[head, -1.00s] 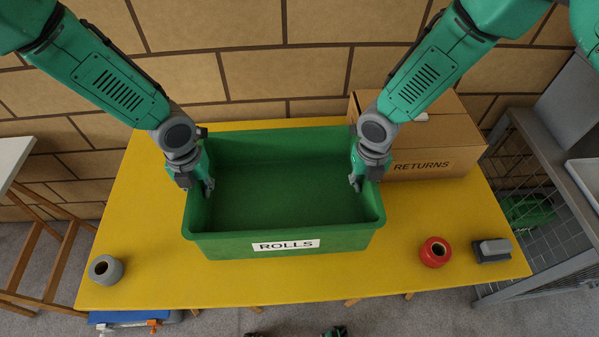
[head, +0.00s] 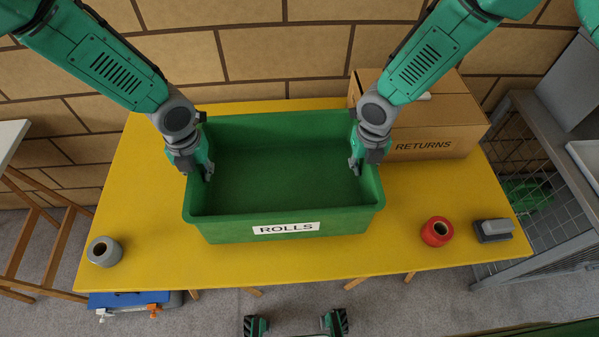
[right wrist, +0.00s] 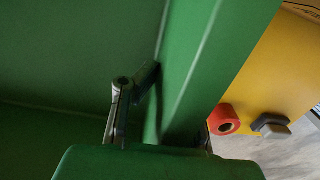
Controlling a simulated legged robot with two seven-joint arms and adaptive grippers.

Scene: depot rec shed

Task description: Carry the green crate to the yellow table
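The green crate (head: 287,215), labelled ROLLS, is upright and empty over the middle of the yellow table (head: 130,235). It looks set down on the top, though its underside is hidden. My left gripper (head: 205,170) is at the crate's left wall, with a finger showing inside the rim. My right gripper (head: 357,165) is at the right wall. In the right wrist view, one finger of the right gripper (right wrist: 160,115) lies against the wall's inner face and part of the other shows outside. Both grippers look shut on the walls; their outer fingers are mostly hidden in the head view.
A RETURNS carton (head: 435,130) stands close right of the crate. A red roll (head: 437,231) and a grey-black block (head: 493,230) are on the table's right, a grey roll (head: 104,251) at its front left. A wire cage (head: 530,185) stands right; a brick wall is behind.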

